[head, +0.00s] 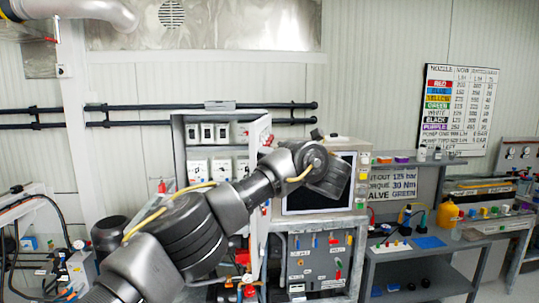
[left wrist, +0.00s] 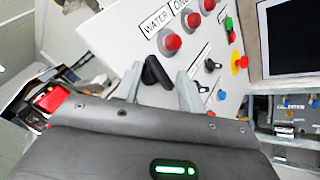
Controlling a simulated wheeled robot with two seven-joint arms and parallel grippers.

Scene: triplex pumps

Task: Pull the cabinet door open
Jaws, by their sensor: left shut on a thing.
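The grey cabinet (head: 178,150) stands against the back wall in the head view, with white switch units visible inside it. Its white door (head: 258,135) stands open, swung outward and seen nearly edge-on. In the left wrist view the door's front (left wrist: 110,38) carries red buttons, small black switches and labels, one reading WATER. The black door handle (left wrist: 152,70) lies between the fingers of my left gripper (left wrist: 158,82), which is shut on it. In the head view my left arm crosses in front of the cabinet and door, and the fingertips are hidden. My right gripper is not in view.
A console with a dark screen (head: 305,198) stands right of the door, above a grey panel (head: 318,262) of coloured switches. A grey workbench (head: 425,262) with bottles and small parts is further right. A hose-laden bench (head: 30,262) stands at the left.

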